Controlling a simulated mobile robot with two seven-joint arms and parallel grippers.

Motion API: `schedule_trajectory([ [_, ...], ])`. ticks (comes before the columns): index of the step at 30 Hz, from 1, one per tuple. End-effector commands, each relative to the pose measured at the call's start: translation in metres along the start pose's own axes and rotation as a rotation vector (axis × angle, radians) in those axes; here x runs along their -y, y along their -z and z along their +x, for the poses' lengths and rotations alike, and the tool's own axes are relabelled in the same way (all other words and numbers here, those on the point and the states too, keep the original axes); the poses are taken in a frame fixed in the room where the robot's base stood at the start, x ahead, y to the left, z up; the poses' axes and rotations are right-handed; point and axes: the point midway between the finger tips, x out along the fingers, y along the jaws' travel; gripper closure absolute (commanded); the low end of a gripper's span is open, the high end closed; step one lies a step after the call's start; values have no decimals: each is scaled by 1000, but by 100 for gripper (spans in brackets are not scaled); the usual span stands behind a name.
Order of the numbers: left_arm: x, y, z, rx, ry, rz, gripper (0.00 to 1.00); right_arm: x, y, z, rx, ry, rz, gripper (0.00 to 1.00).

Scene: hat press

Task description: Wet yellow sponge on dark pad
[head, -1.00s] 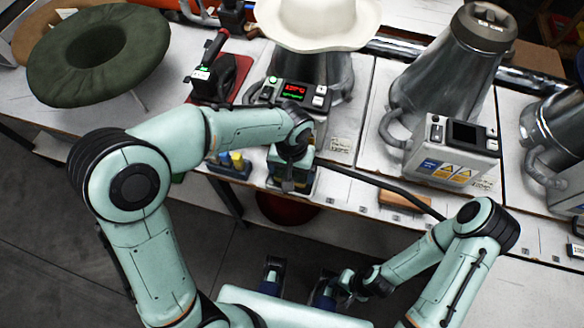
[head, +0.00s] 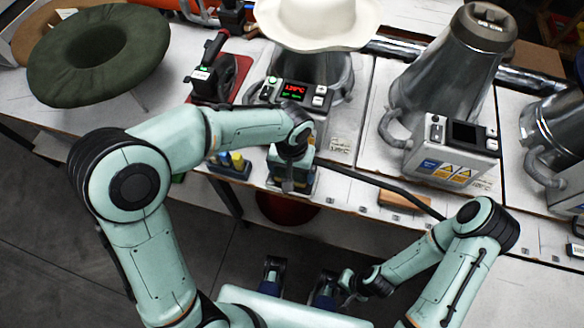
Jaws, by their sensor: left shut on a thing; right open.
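My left gripper (head: 290,182) is at the front edge of the bench, below the control box of the press that bears the white hat. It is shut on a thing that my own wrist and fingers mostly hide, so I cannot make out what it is. Just left of it, a small blue tray (head: 229,168) holds small yellow items (head: 237,160); I cannot tell whether one is the sponge. I cannot clearly pick out the dark pad. My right gripper (head: 300,284) is open, low in front of the bench and away from it.
A white hat (head: 318,22) sits on the press with the lit red display (head: 294,90). An iron (head: 208,75) stands on a red base to its left. A metal cone press (head: 450,65) and a brown block (head: 404,201) are right.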

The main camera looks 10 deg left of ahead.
Motion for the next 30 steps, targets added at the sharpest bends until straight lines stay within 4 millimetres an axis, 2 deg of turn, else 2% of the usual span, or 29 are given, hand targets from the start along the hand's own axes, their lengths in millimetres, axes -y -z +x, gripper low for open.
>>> schedule_trajectory([
  [24,0,1,-66,-2,0,0,31,19,5,-48,-18,6,-6,59],
  [30,0,0,-70,0,0,0,31,20,6,-50,-19,7,-7,59],
])
